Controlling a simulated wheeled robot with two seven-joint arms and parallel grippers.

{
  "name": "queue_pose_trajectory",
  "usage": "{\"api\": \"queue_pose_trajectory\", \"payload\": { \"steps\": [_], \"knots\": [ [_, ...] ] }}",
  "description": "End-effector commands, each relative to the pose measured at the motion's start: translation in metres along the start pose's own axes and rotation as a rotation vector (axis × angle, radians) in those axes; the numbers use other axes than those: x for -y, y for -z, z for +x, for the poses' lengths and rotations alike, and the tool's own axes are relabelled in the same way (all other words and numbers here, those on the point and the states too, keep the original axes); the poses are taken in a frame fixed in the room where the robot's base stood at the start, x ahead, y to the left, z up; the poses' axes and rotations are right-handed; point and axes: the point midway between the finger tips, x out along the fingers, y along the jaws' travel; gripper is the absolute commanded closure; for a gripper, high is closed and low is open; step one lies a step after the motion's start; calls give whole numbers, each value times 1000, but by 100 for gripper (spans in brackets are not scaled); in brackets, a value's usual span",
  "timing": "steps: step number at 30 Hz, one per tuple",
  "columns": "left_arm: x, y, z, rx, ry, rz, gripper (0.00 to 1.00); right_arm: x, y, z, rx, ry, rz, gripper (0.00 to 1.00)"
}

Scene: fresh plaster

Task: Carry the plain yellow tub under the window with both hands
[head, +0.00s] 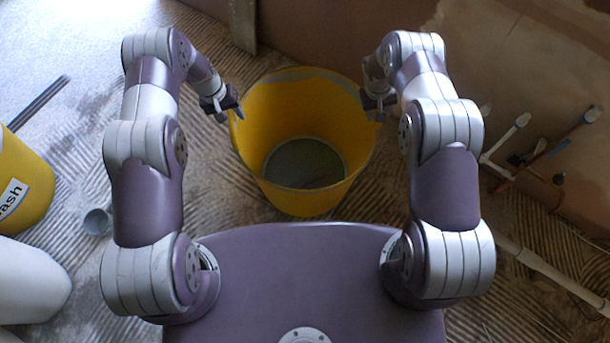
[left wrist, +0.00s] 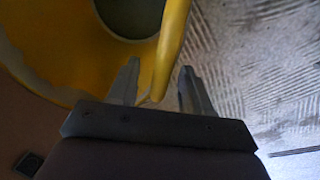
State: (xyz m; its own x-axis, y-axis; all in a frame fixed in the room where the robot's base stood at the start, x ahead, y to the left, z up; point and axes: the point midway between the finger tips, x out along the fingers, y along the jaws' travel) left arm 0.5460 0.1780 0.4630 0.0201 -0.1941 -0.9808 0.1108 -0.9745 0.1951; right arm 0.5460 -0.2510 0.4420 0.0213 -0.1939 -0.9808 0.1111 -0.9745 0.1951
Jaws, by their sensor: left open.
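The plain yellow tub (head: 305,197) stands on the floor in front of me in the head view, with a grey patch at its bottom inside. My left gripper (head: 238,110) is at the tub's left rim. In the left wrist view the tub's rim (left wrist: 172,45) runs between the two open fingers (left wrist: 158,88), one inside the tub and one outside, and I see a gap beside the rim. My right gripper (head: 378,108) is at the tub's right rim; its fingers are too small and dark to tell open from shut.
Another yellow tub with a "wash" label (head: 18,190) stands at the left, beside a white rounded container (head: 30,285). A grey cup-like thing (head: 97,221) lies near them. White pipes (head: 545,265) and tools lie at the right. A brown wall (head: 330,35) rises behind the tub.

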Motion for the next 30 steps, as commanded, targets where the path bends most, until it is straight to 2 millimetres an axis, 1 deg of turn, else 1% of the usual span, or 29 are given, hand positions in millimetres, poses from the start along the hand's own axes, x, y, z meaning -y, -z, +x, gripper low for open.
{"api": "queue_pose_trajectory", "payload": {
  "steps": [2,9,12,15,18,20,23,27,30],
  "knots": [
    [0,2,-12,-5,0,0,51,0,0,0,0,0,0,51],
    [0,1,-74,-4,0,1,51,0,0,0,0,0,0,51],
    [0,1,-96,-3,0,-1,51,0,0,0,0,0,0,51],
    [0,1,-110,-3,0,0,51,0,0,0,0,0,0,51],
    [0,0,-116,0,0,-1,51,0,0,-4,-1,0,0,51],
    [0,0,-118,0,0,0,51,0,2,-13,-3,0,0,51],
    [0,0,-118,0,0,0,51,0,1,-37,-4,0,1,51],
    [0,0,-117,0,0,0,51,0,1,-75,-4,-1,-1,51],
    [0,0,-117,0,0,0,51,0,1,-97,-3,0,0,51]
  ]
}}
